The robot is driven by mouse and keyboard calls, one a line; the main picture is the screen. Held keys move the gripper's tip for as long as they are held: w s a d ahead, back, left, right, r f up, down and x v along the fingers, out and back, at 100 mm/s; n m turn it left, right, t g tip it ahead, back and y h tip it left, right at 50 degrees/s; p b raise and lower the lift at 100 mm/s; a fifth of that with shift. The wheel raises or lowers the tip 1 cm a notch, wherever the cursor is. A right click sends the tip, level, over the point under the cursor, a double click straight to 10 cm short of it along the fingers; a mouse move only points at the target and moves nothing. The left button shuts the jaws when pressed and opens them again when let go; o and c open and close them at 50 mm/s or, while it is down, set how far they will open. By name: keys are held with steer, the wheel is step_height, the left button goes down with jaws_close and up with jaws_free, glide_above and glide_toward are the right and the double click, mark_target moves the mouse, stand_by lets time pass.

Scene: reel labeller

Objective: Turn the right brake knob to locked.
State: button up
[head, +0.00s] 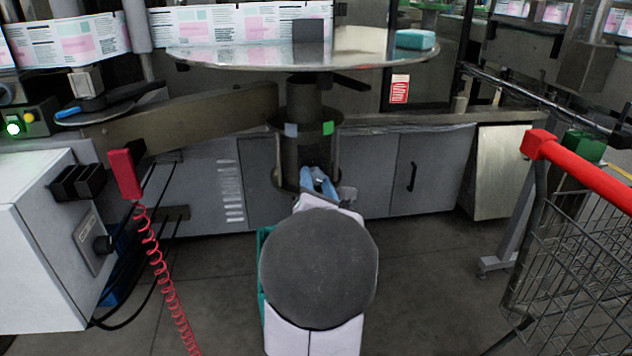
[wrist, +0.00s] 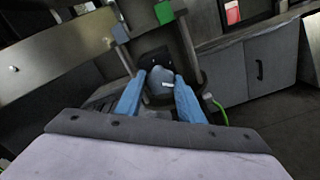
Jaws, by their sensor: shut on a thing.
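My gripper (head: 318,181) has blue fingers and is at the lower part of the dark column (head: 292,152) under the round metal table. In the wrist view, my gripper (wrist: 161,82) is shut on a rounded grey brake knob (wrist: 157,76), one finger on each side. A small white mark (wrist: 168,85) shows on the knob. I cannot read its lock position. The column's upper collar carries a blue-grey square (head: 291,130) on the left and a green square (head: 328,128) on the right. No second knob shows clearly; my arm hides part of the column's base.
The round table (head: 230,58) overhangs the column, with a teal block (head: 415,40) near its right edge. Grey cabinets (head: 433,172) stand behind. A red-handled cart (head: 580,255) is at right, a white control box (head: 45,240) and red coiled cord (head: 160,275) at left.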

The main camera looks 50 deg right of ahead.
steer(key=m+b, duration=0.3)
steer(key=m, duration=0.3)
steer(key=shift+f, duration=0.1)
steer(key=m+b, duration=0.1)
steer(key=m, duration=0.5)
steer(key=shift+m, duration=0.4)
steer(key=m, duration=0.5)
steer(key=shift+p, duration=0.35)
steer(key=m+p, duration=0.1)
steer(key=m, duration=0.5)
steer(key=o, duration=1.1)
steer(key=shift+c, duration=0.2)
